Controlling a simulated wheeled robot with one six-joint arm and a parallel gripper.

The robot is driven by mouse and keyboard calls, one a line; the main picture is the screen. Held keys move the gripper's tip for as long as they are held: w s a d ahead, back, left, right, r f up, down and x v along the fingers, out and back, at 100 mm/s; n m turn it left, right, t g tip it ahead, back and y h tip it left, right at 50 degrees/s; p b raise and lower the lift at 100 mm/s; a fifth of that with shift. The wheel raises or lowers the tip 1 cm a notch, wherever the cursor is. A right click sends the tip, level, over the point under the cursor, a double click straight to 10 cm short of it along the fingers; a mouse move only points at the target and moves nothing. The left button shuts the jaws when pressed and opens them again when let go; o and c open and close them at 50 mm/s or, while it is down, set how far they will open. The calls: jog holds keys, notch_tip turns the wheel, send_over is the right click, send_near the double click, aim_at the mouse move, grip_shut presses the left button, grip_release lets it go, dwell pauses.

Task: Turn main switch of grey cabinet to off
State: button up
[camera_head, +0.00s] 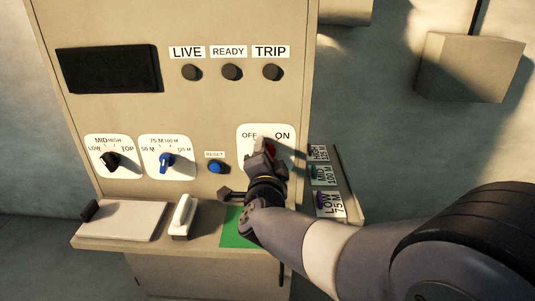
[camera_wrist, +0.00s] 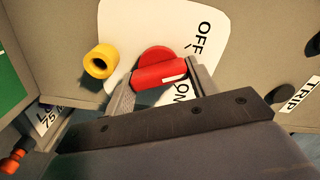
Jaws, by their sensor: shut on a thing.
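The grey cabinet (camera_head: 215,115), beige in this light, fills the middle of the head view. Its main switch is a red rotary handle (camera_wrist: 160,74) on a white plate (camera_head: 247,148) marked OFF at left and ON at right. My gripper (camera_head: 264,150) is at the switch. In the wrist view its two fingers (camera_wrist: 158,88) are shut on the red handle, one on each side. The white mark on the handle points roughly up the panel, between OFF and ON; its exact angle is hard to tell. My gripper hides most of the switch in the head view.
A yellow cylindrical part (camera_wrist: 100,62) sits close beside the switch. A blue reset button (camera_head: 215,167) and two selector knobs are to the left. A shelf below bears a white handset (camera_head: 183,215). Labelled tags (camera_head: 323,175) are at right. Dark round lamps are above.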

jog(key=shift+n+p, duration=0.55)
jog(key=shift+n, duration=1.15)
jog(key=o, duration=1)
jog(key=shift+s, duration=0.1)
jog(key=s, duration=0.5)
jog(key=s+b, duration=0.1)
jog(key=s, duration=0.4)
jog(key=shift+s+a, duration=0.2)
jog(key=shift+s, duration=0.1)
jog(key=shift+w, duration=0.1)
